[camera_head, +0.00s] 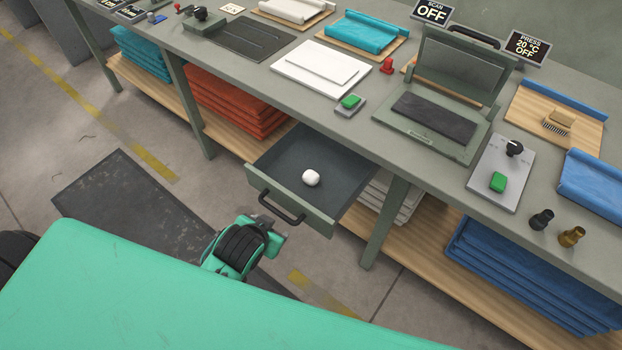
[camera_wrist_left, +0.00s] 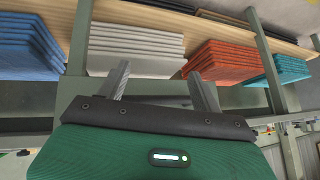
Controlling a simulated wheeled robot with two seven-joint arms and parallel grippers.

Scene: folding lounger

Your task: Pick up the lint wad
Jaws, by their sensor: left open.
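The lint wad (camera_head: 311,178) is a small white rounded lump. It lies on the dark floor of the pulled-out drawer (camera_head: 262,182), toward the drawer's front. My left gripper (camera_head: 264,222) is in front of the drawer, near its dark handle (camera_head: 281,207), to the lower left of the wad and apart from it. In the left wrist view its two grey fingers (camera_wrist_left: 162,85) are spread, with no wad between them. The wad does not show in that view. My right gripper is not in view.
The drawer hangs under a grey workbench (camera_head: 391,162) bearing a press (camera_head: 440,95), a green button box (camera_head: 349,103) and folded cloths. Red towels (camera_head: 235,97) and blue towels (camera_head: 530,275) are stacked on the lower shelf. A bench leg (camera_head: 384,222) stands right of the drawer.

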